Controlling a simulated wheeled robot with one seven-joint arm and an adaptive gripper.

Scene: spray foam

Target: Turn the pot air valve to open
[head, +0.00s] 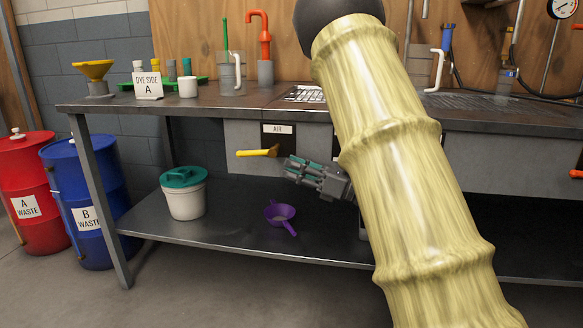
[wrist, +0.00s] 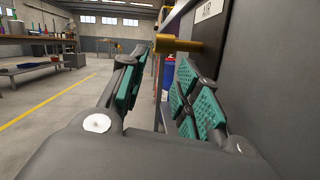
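The air valve handle (head: 258,152) is a yellow lever under the white AIR label (head: 278,129) on the grey panel below the bench top. In the head view it lies nearly level, pointing left. My gripper (head: 290,168) is just right of and below the lever's pivot end, its teal pads facing left. In the wrist view the yellow handle (wrist: 178,45) shows ahead, near the tips of my gripper (wrist: 155,75). The fingers are apart with nothing between them. I cannot tell whether a finger touches the handle. My arm hides part of the panel to the right.
The metal bench (head: 180,107) holds a yellow funnel (head: 94,72), a sign and jugs. On its lower shelf are a white bucket (head: 184,200) and a purple strainer (head: 280,213). Red (head: 30,160) and blue (head: 75,175) waste drums stand at left. Space left of the handle is clear.

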